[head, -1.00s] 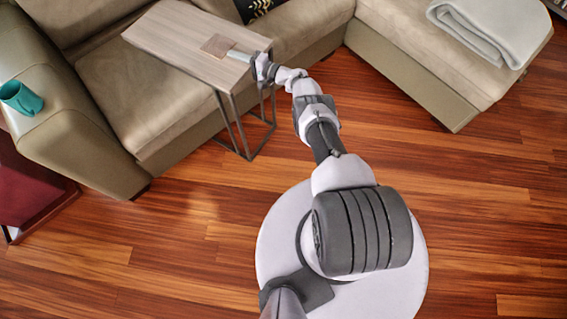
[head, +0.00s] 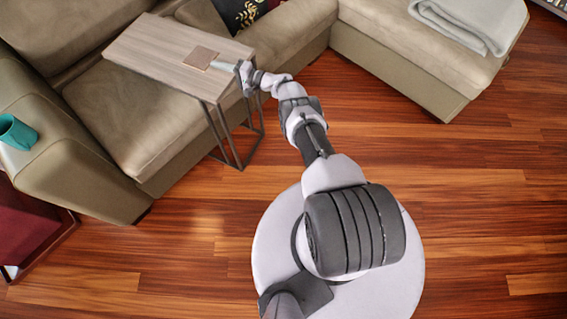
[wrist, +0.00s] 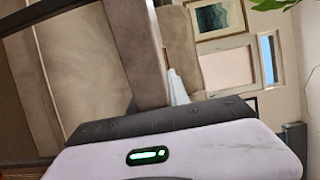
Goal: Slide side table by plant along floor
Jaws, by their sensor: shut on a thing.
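The side table has a light wood top (head: 150,50) and a thin dark metal frame (head: 222,130). It stands upright with its top over the sofa seat and its legs on the floor in front. A square brown piece (head: 201,58) lies on the top near the right end. My gripper (head: 243,72) is shut on the table's right end, beside that piece. In the wrist view, the table's slab and frame (wrist: 131,50) rise close against my gripper (wrist: 176,88). The fingertips are mostly hidden. Green plant leaves (wrist: 272,5) show at the upper right of the wrist view.
The beige sofa (head: 125,115) stands behind and under the tabletop, its chaise (head: 400,60) to the right with a folded grey blanket (head: 468,20). A teal mug (head: 16,132) sits on the sofa arm. A dark red piece (head: 28,225) stands at left. The wood floor (head: 470,200) is clear at right.

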